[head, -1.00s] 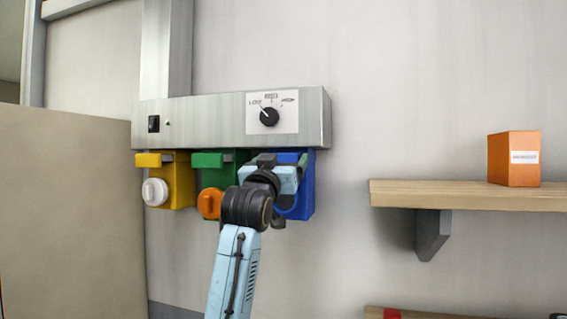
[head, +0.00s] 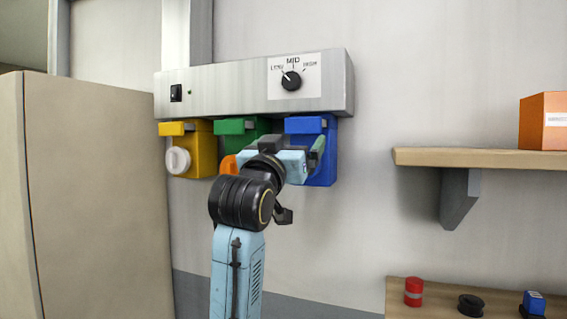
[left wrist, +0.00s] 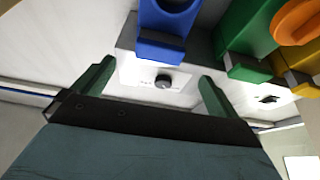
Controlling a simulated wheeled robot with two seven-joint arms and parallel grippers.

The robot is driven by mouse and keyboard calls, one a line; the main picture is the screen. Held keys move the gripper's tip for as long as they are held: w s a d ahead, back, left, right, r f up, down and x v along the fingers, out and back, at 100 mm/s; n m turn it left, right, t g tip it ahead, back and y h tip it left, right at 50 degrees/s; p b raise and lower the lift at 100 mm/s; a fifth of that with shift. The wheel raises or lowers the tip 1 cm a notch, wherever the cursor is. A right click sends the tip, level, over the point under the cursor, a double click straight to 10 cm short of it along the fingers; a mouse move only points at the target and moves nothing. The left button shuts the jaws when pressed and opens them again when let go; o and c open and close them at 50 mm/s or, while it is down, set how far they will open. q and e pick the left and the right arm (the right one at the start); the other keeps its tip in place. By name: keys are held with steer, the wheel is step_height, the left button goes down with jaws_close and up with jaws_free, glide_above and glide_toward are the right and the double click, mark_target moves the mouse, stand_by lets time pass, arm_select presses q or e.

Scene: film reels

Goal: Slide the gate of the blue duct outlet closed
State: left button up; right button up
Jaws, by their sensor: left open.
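The blue duct outlet (head: 325,172) hangs under the right part of the grey metal box, with its blue gate tab (head: 305,125) at the top front. In the left wrist view the blue outlet (left wrist: 172,18) appears inverted, its tab (left wrist: 160,50) facing me. Part of a round opening shows at the picture's top edge. My left gripper (left wrist: 155,88) is open and empty, its green fingers spread either side of the tab in that picture, apart from it. In the head view my left gripper (head: 312,152) partly covers the outlet's front. My right gripper is out of view.
A green outlet (head: 235,140) and a yellow outlet (head: 202,155) with a white cap hang to the left. The box (head: 230,90) carries a black dial. A wooden shelf (head: 480,158) projects at right; a lower surface (head: 395,300) holds small objects.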

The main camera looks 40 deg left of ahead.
arm_select(q)
steer(key=v, duration=0.3)
steer(key=shift+s+b, duration=0.15)
steer(key=shift+b, duration=0.15)
steer(key=shift+f, duration=0.15)
